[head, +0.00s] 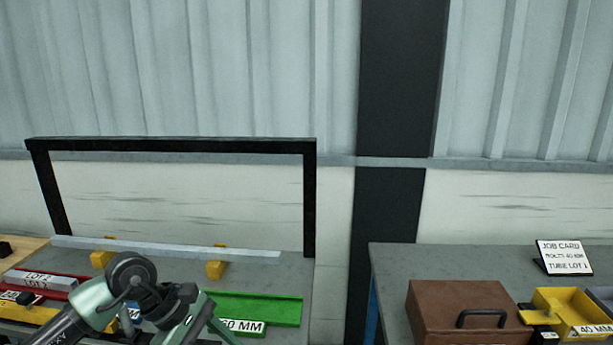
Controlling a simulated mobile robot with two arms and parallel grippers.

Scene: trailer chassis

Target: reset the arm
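My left arm (95,305) comes in from the lower left, bent at a dark round joint (130,275). Its far links (185,312) turn down toward the bottom edge of the head view, over the front of the left bench. The fingers of my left gripper do not show; that end runs out of the frame. My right arm and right gripper are not in view.
The left bench carries a long grey bar (165,247) on yellow supports (215,269), a black frame (170,145), a green tray (262,309) and a red tray (62,294). The right bench (400,262) holds a brown case (450,300), a yellow bin (550,318) and a job card (564,256).

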